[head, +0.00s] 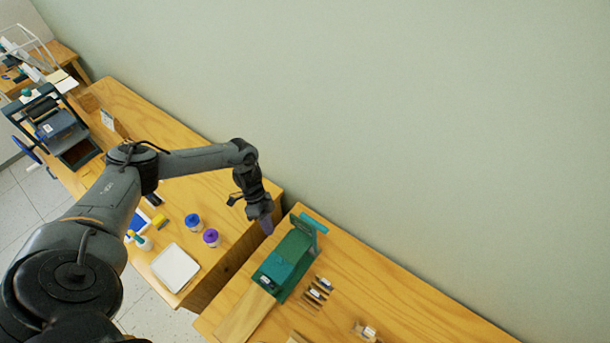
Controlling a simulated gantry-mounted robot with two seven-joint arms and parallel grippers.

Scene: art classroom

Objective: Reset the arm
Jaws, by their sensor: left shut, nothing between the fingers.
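My left arm comes in from the lower left and reaches across the left wooden table. My left gripper (266,224) points downward near the table's right end, close to the gap between the two tables. It is shut and empty. A green machine (288,260) stands on the right table, just to the right of and below the gripper in the picture. My right gripper is not in view.
The left table (205,243) holds a white tray (175,268), a blue-lidded jar (193,221), a purple-lidded jar (211,238) and a dark roller press (58,127). The right table (400,305) holds several small items. A plain wall stands behind.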

